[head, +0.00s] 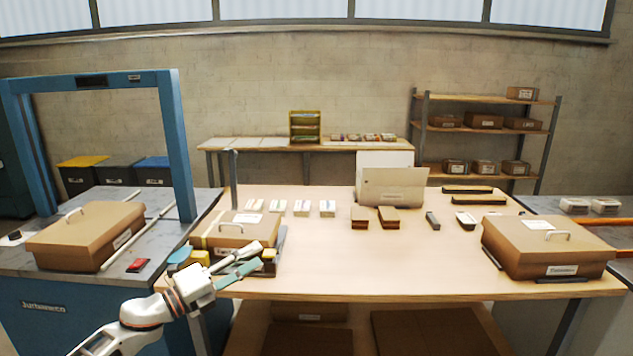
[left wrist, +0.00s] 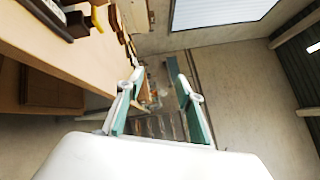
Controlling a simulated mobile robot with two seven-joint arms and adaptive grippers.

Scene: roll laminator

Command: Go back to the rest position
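My left gripper (head: 259,255) is at the front left edge of the wooden table (head: 330,270), in front of a small brown box with yellow straps (head: 233,232). In the left wrist view, its two green-padded fingers (left wrist: 152,84) stand apart with nothing between them. Whether the gripper touches anything on the table cannot be told from the head view. My right arm and gripper do not show in either view.
A brown lidded box (head: 87,236) sits on the left bench under a blue frame (head: 178,140). Another lidded box (head: 545,244) stands at the table's right. The table's middle is clear.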

